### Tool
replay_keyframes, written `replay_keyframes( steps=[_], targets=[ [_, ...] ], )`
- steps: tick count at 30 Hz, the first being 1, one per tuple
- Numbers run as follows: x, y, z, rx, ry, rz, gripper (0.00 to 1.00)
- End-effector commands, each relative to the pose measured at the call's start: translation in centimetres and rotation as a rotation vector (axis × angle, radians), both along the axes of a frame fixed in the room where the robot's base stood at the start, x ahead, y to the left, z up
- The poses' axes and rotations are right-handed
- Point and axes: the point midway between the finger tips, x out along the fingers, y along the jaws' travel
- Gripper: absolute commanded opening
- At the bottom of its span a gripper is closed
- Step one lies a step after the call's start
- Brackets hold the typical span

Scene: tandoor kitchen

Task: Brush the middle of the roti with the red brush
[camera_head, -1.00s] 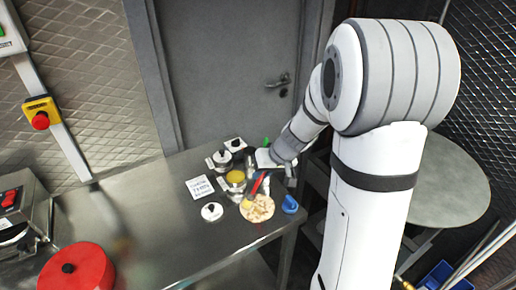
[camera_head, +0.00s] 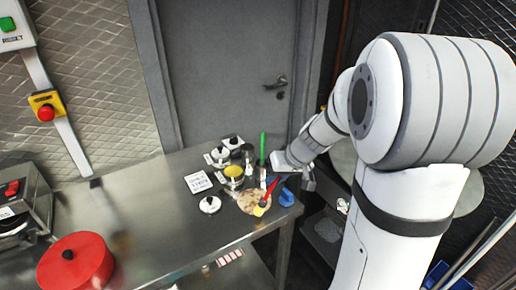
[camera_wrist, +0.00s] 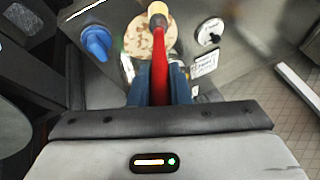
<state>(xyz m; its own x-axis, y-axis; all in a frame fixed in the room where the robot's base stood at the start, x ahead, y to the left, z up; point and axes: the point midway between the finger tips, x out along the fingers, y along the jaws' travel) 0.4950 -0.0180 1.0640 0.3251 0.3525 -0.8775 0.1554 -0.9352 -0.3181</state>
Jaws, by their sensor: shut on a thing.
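The roti (camera_head: 250,204) is a pale brown, blotched disc lying near the right end of the steel table; it also shows in the wrist view (camera_wrist: 134,42). My gripper (camera_head: 283,181) is shut on the red brush (camera_head: 270,190). In the wrist view the brush (camera_wrist: 159,65) runs straight out from between my fingers (camera_wrist: 160,84), and its yellowish head (camera_wrist: 158,9) overlaps the roti. In the head view the head (camera_head: 260,210) appears over the roti's lower right part. I cannot tell whether the bristles touch it.
A red lidded pot (camera_head: 75,263) stands left. The table's middle is bare.

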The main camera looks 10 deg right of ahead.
Motion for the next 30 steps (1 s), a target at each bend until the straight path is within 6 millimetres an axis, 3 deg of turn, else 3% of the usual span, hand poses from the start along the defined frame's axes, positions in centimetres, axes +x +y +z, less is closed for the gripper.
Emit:
replay_keyframes(
  steps=[1,18,30],
  targets=[
    [0.1,0.0,1.5,-0.002,-0.006,0.000,0.00],
    [0.1,0.0,6.3,-0.002,-0.004,0.001,0.00],
    [0.0,0.1,6.9,-0.001,-0.003,0.001,0.00]
  ],
)
